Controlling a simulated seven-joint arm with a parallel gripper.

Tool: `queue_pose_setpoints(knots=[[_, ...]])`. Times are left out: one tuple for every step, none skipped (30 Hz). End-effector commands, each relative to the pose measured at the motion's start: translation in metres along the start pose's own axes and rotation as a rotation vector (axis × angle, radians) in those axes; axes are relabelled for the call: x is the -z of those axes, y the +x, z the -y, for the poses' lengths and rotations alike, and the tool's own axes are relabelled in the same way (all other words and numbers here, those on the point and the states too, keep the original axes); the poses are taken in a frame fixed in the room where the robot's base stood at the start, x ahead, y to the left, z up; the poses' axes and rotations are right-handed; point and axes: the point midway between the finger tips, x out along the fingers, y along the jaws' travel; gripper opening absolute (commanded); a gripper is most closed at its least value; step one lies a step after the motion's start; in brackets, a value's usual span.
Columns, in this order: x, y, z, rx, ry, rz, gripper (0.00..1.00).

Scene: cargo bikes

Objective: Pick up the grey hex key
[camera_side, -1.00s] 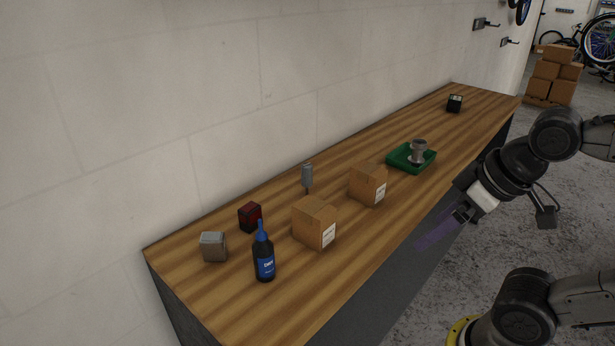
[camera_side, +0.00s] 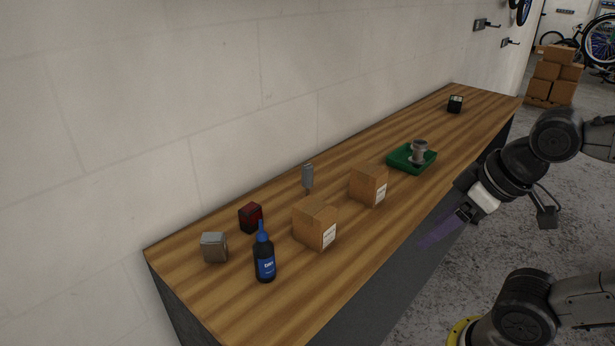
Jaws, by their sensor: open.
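I cannot make out a clear hex key shape. A small grey upright object (camera_side: 308,175) with a narrow lower end stands on the wooden bench, near the wall and behind the cardboard boxes; I cannot tell whether it is the hex key. A grey flanged cylindrical part (camera_side: 419,151) sits in a green tray (camera_side: 398,163) further along the bench. My gripper (camera_side: 462,216) is open and empty at the bench's front edge, to the right of the cardboard boxes and in front of the green tray. It is apart from all the objects.
Two cardboard boxes (camera_side: 314,224) (camera_side: 368,185) stand mid-bench. A dark bottle with a blue nozzle (camera_side: 264,260), a red-black block (camera_side: 250,217) and a grey block (camera_side: 214,247) are at the left. A small black box (camera_side: 455,103) is at the far end.

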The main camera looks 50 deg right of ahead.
Motion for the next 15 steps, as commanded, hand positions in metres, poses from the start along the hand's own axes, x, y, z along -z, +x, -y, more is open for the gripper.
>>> queue_pose_setpoints(knots=[[-0.001, 0.0, 0.0, 0.0, -0.031, 0.003, 0.72], [-0.002, 0.0, 0.0, 0.0, -0.06, 0.008, 0.72], [-0.005, 0.0, 0.0, 0.002, -0.113, 0.021, 0.72], [-0.006, -0.001, 0.0, 0.003, -0.161, 0.03, 0.72], [-0.005, -0.004, 0.0, 0.004, -0.218, 0.032, 0.72], [0.001, -0.011, 0.0, 0.005, -0.301, 0.027, 0.72], [0.006, -0.018, 0.0, 0.004, -0.37, 0.019, 0.72], [0.014, -0.025, 0.0, 0.004, -0.441, 0.014, 0.72], [0.025, -0.034, -0.001, 0.004, -0.536, 0.015, 0.72], [0.034, -0.041, -0.001, 0.005, -0.606, 0.018, 0.72], [0.044, -0.047, -0.002, 0.006, -0.676, 0.022, 0.72], [0.059, -0.055, -0.003, 0.009, -0.769, 0.029, 0.72], [0.07, -0.06, -0.003, 0.011, -0.839, 0.035, 0.72], [0.082, -0.065, -0.004, 0.015, -0.907, 0.043, 0.72], [0.098, -0.071, -0.006, 0.021, -0.998, 0.053, 0.72]])
